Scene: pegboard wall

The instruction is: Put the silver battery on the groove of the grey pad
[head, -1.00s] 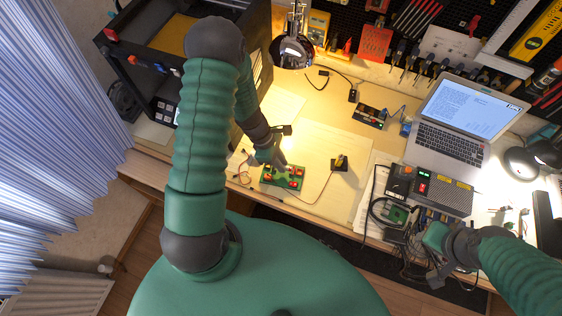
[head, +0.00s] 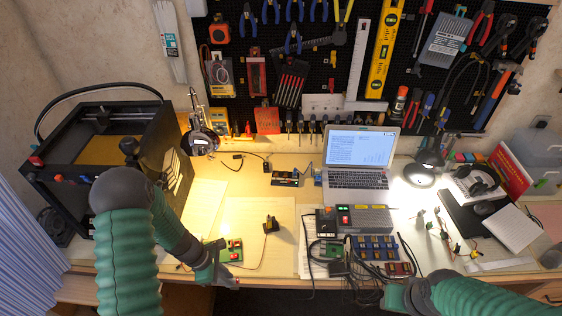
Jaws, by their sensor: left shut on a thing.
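My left gripper (head: 226,277) comes down from the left arm to the table's front edge, just in front of a green board with red parts (head: 232,250). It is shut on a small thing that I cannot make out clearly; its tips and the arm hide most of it. I cannot pick out the silver battery for sure. A small dark block (head: 270,225) stands on a pale mat (head: 257,212) behind the board; I cannot tell if it is the grey pad. My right gripper (head: 388,299) is low at the front edge, partly cut off, and its jaws are unclear.
A blue tray with compartments (head: 374,247) and a grey power unit (head: 364,219) stand right of centre, with black cables in front. A laptop (head: 358,160) is behind them. A black printer-like machine (head: 100,160) stands left. The mat is mostly clear.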

